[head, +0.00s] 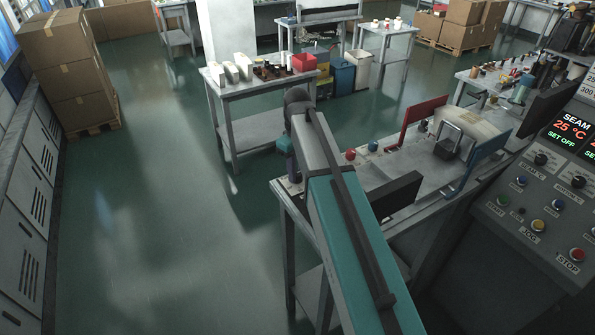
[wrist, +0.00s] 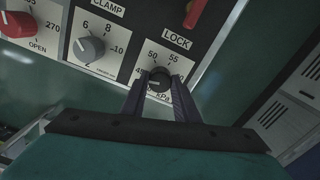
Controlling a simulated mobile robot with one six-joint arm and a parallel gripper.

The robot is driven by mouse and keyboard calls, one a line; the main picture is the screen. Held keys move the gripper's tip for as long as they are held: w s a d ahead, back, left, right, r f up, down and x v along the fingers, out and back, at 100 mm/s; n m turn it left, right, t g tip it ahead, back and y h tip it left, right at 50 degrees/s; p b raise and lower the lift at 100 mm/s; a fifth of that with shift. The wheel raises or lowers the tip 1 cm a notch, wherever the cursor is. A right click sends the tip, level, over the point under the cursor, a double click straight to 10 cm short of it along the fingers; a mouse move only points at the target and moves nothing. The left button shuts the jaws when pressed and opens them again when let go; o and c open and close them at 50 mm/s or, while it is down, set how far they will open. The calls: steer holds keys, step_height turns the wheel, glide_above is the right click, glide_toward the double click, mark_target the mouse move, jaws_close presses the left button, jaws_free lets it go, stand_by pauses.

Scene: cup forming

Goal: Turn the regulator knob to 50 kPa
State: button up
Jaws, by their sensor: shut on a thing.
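The black regulator knob (wrist: 160,79) sits on a white plate in the wrist view, with a printed scale around it. The numbers 50 and 55 show above it, a partly hidden number shows to its left, and "kPa" shows below it. A pale mark on the knob's face lies towards its left; its exact reading is too small to tell. My gripper (wrist: 160,88) is shut on the knob, one finger on each side. In the head view my arm hides the knob.
In the wrist view, a grey CLAMP knob (wrist: 90,49), a red knob (wrist: 17,23) and a red LOCK lever (wrist: 194,14) are close by. In the head view, a control panel (head: 540,215) stands at right, and open floor (head: 150,220) lies at left.

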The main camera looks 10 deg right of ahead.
mark_target(297, 173)
steer(key=m, duration=1.1)
steer(key=shift+m, duration=0.3)
stand_by(0.3)
steer(key=o, duration=1.1)
steer(key=shift+c, duration=0.2)
steer(key=shift+r, duration=0.2)
step_height(297, 173, up, 14)
steer(key=p, duration=0.7)
steer(key=shift+f, duration=0.25)
